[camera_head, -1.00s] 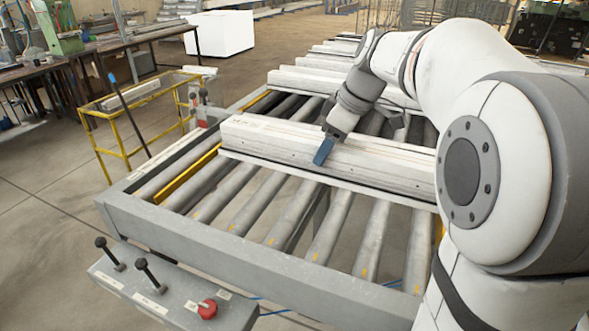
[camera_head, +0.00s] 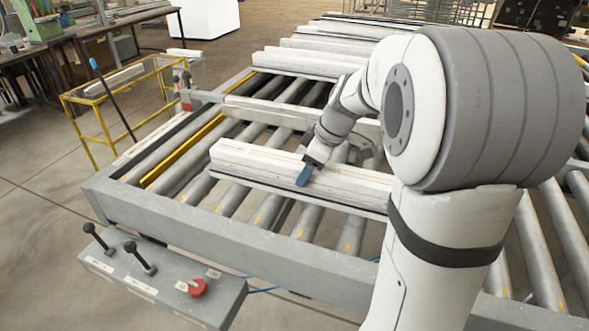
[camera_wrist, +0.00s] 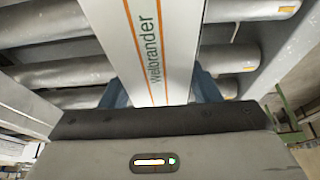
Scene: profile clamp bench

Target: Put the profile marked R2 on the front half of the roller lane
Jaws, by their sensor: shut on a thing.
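My gripper (camera_head: 304,175) is shut across a long white profile (camera_head: 250,161), with one blue fingertip visible against its front side. The profile lies crosswise over the near part of the roller lane (camera_head: 170,205). I cannot tell whether it touches the rollers or hangs just above them. No R2 mark is legible. My arm hides the profile's right end.
Another white profile (camera_head: 265,110) lies just behind the held one, and more lie farther back. A grey control box (camera_head: 165,280) with black levers and a red knob (camera_head: 198,288) stands at the front left. A yellow rail frame (camera_head: 110,105) stands left of the lane.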

